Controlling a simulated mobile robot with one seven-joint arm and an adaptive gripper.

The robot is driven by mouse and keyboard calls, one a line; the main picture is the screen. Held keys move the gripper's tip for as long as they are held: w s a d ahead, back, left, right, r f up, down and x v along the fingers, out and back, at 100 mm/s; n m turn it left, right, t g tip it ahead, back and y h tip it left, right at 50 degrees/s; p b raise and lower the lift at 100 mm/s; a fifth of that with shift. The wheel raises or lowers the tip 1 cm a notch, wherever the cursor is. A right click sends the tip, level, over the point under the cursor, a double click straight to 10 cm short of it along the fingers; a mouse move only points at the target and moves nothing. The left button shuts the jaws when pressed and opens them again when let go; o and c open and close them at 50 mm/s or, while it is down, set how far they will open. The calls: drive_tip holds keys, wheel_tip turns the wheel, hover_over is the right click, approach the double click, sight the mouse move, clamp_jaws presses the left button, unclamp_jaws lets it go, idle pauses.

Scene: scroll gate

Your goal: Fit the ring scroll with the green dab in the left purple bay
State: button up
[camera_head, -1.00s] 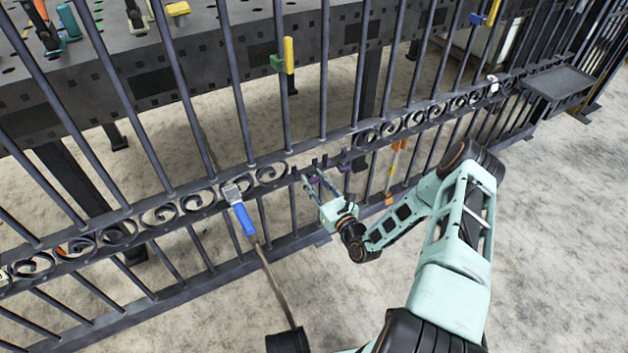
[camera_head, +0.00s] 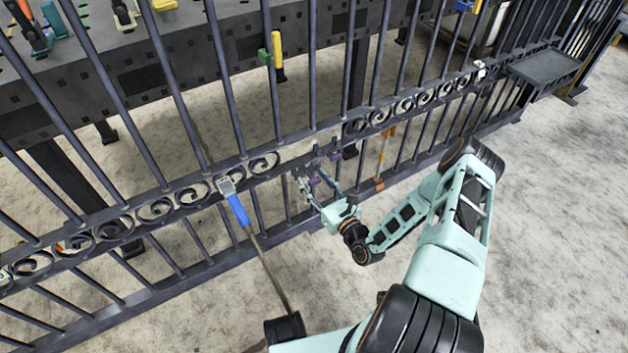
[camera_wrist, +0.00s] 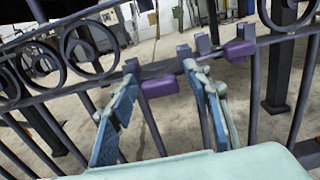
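My gripper (camera_head: 318,180) is at the gate's middle rail, in front of a gap in the row of scrolls. In the wrist view its two fingers (camera_wrist: 162,108) stand wide apart with nothing gripped between them. The left purple bay marker (camera_wrist: 158,86) shows between the fingers, beyond them. The right purple marker (camera_wrist: 239,50) is to the right, outside the right finger. Both also show small in the head view, the left one (camera_head: 315,181) near the fingertips. I cannot make out a ring scroll with a green dab in any view.
The dark barred gate (camera_head: 200,188) crosses the view, with ring scrolls along its rail. A blue-handled brush (camera_head: 238,208) is at the rail left of my gripper. A dark tray (camera_head: 545,66) is at the right.

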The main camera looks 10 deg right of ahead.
sight(314, 180)
wheel_tip(314, 180, up, 10)
drive_tip(key=shift+f, duration=0.2)
drive_tip(key=shift+r, duration=0.25)
idle(0.3)
